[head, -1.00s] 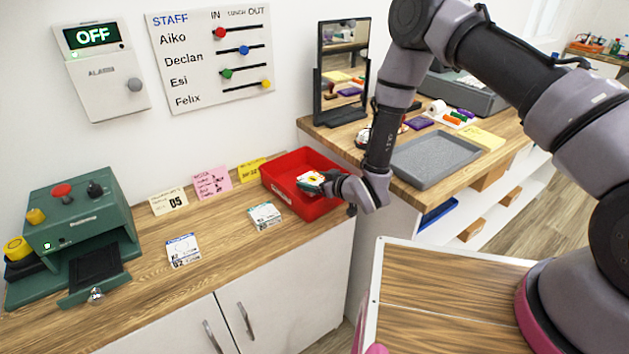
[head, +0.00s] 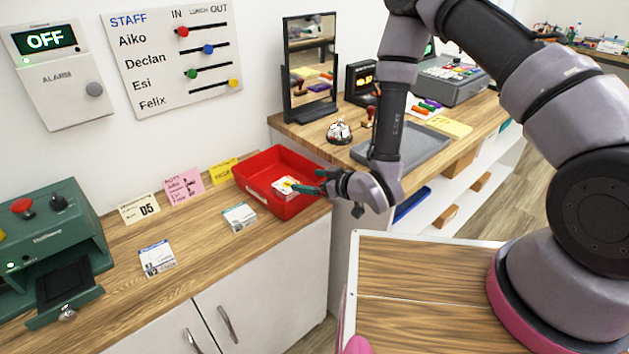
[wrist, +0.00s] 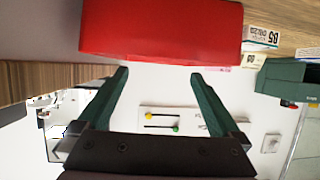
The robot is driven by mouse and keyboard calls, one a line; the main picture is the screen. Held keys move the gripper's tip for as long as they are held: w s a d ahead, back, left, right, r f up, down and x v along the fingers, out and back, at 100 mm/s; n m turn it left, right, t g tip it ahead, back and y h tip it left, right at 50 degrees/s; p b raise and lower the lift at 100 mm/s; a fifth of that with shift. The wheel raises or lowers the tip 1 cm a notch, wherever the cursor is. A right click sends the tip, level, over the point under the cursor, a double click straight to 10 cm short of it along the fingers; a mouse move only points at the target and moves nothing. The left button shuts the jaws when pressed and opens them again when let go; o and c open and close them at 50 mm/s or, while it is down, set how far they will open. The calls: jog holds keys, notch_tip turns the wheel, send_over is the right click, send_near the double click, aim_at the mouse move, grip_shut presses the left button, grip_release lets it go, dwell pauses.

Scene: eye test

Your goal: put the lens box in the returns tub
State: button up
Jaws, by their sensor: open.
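The red returns tub (head: 262,199) stands at the right end of the wooden counter, and its outer wall fills the top of the wrist view (wrist: 160,30). A small white box with a yellow spot (head: 286,186) lies inside it; I take it to be the lens box, but its print is too small to read. My gripper (head: 314,182) is just right of the box, at the tub's right side. Its green fingers are spread apart and empty in the wrist view (wrist: 159,73).
A teal-and-white box (head: 240,217) and a blue-and-white box (head: 156,259) lie left of the tub. Note cards (head: 184,187) stand behind them. A green machine (head: 55,235) is at far left. A grey tray (head: 420,150) sits on the right counter.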

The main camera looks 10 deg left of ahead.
jog(key=w+d+r+m+t+h, duration=0.1)
jog(key=w+d+r+m+h, duration=0.1)
jog(key=w+d+r, duration=0.4)
jog(key=w+d+r+m+t+h, duration=0.1)
jog(key=w+d+r+h, duration=0.1)
jog(key=w+d+r, duration=0.45)
jog(key=s+d+r+m+h, duration=0.1)
jog(key=d+r+m+h, duration=0.1)
jog(key=d+r, duration=0.45)
jog(key=d+r+m+h, duration=0.2)
jog(key=d+r, duration=0.1)
jog(key=r, duration=0.6)
jog(key=s+d+r+m+g+h, duration=0.1)
jog(key=s+d+r+m, duration=0.4)
jog(key=s+d+r, duration=0.55)
jog(key=s+d+r+m, duration=0.1)
jog(key=s+r, duration=0.1)
jog(key=s, duration=0.5)
jog(key=s+d+r+m+g, duration=0.1)
jog(key=s+d+r+m, duration=0.1)
jog(key=s, duration=0.4)
jog(key=shift+v, duration=0.95)
jog(key=shift+w+d+r, duration=0.1)
jog(key=shift+w, duration=0.15)
jog(key=shift+c, duration=0.3)
